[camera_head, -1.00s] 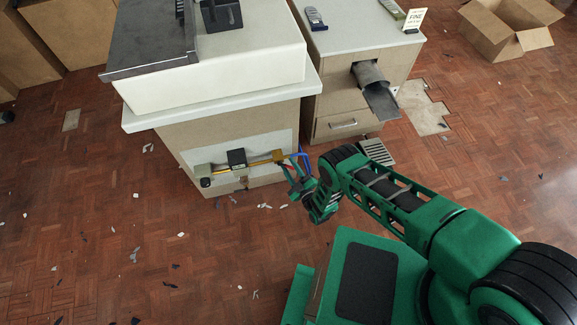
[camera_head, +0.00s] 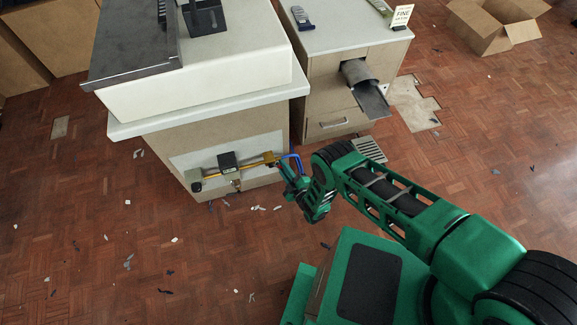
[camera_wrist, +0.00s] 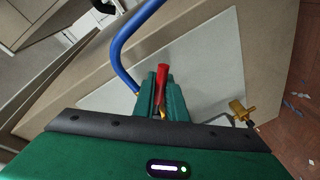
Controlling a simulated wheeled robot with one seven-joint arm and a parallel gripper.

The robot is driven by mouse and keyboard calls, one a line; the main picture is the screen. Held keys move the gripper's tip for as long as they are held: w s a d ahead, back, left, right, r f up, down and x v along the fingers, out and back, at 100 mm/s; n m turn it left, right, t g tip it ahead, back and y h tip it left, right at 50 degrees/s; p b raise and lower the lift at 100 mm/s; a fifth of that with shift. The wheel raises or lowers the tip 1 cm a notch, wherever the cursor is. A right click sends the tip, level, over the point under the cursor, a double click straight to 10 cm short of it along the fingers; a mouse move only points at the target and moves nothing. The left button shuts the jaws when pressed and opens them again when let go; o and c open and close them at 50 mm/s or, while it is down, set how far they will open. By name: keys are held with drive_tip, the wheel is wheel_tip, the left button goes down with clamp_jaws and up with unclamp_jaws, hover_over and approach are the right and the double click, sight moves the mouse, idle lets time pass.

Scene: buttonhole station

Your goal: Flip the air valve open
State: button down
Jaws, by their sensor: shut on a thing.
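The air valve shows as a red lever (camera_wrist: 162,72) in the wrist view, with a bit of brass below it. My gripper (camera_wrist: 161,86) is shut on this red lever, its two green fingers on either side of it. In the head view my gripper (camera_head: 283,170) is at the right end of the brass pipe (camera_head: 250,162) on the front panel of the cabinet. The valve's body is mostly hidden behind the fingers. The lever cannot be made out clearly in the head view.
A blue hose (camera_wrist: 124,48) curves close beside the fingers. A dark box (camera_head: 228,162) sits on the pipe, and a brass fitting (camera_wrist: 241,112) shows to the right in the wrist view. A drawer cabinet (camera_head: 335,105) stands to the right. Scraps litter the floor.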

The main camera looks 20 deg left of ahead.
drive_tip(key=shift+r, duration=0.15)
drive_tip(key=shift+s, duration=0.1)
drive_tip(key=c, duration=1.8)
unclamp_jaws()
